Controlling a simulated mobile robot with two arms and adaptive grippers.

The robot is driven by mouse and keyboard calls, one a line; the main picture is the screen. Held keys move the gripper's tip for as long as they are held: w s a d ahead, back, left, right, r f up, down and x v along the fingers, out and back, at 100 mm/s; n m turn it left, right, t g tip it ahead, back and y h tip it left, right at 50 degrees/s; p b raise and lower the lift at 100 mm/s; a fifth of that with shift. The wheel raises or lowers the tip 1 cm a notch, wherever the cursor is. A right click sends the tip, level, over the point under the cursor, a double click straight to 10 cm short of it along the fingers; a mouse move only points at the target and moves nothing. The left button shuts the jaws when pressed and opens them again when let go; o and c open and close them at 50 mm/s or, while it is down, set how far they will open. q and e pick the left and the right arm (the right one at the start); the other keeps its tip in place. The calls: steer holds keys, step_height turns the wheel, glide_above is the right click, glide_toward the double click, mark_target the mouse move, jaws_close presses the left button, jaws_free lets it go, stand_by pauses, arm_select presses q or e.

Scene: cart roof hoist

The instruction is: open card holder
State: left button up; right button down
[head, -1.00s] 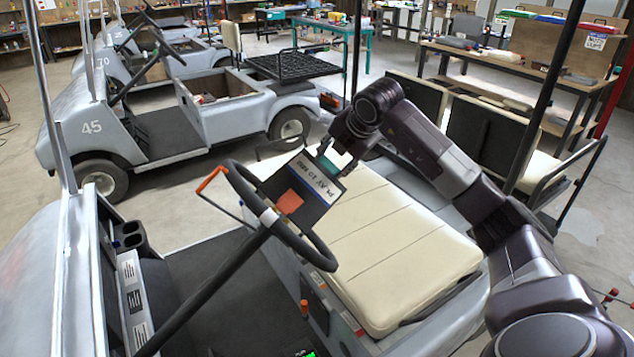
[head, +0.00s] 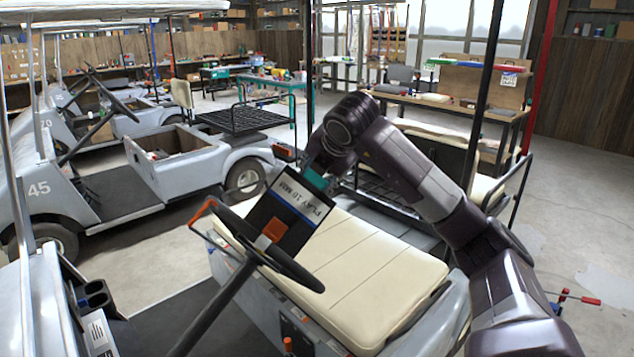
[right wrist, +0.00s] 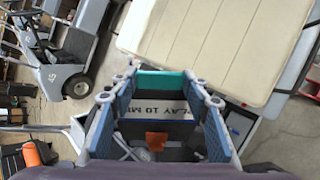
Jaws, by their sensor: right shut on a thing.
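The card holder (head: 292,207) is a dark flat panel with a white strip lettered "PLAY 10 M...", seen at the steering wheel (head: 262,245) of the near cart. An orange patch (head: 274,230) sits on its lower part, and a teal piece (head: 314,178) is at its upper edge. My right gripper (head: 318,171) is at that upper edge, shut on the teal piece. In the right wrist view the teal piece (right wrist: 165,83) spans between the blue-padded fingers, with the lettered strip beyond. Whether the holder's cover has lifted I cannot tell. My left gripper is out of view.
The cream seat (head: 345,265) lies right of the wheel, under my right arm. An orange-ended lever (head: 205,208) stands left of the wheel. Another grey cart (head: 100,190) is parked at the left. Workbenches (head: 440,100) stand at the back; open floor lies at the right.

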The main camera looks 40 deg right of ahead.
steer(key=shift+s+a+f, duration=0.2)
steer(key=shift+a+f, duration=0.15)
steer(key=shift+a, duration=0.25)
steer(key=c, duration=1.1)
jaws_free()
steer(key=shift+s+r, duration=0.25)
steer(key=shift+r, duration=0.2)
steer(key=v, duration=1.1)
steer(key=shift+d+r, duration=0.25)
steer(key=shift+s+a+r, duration=0.15)
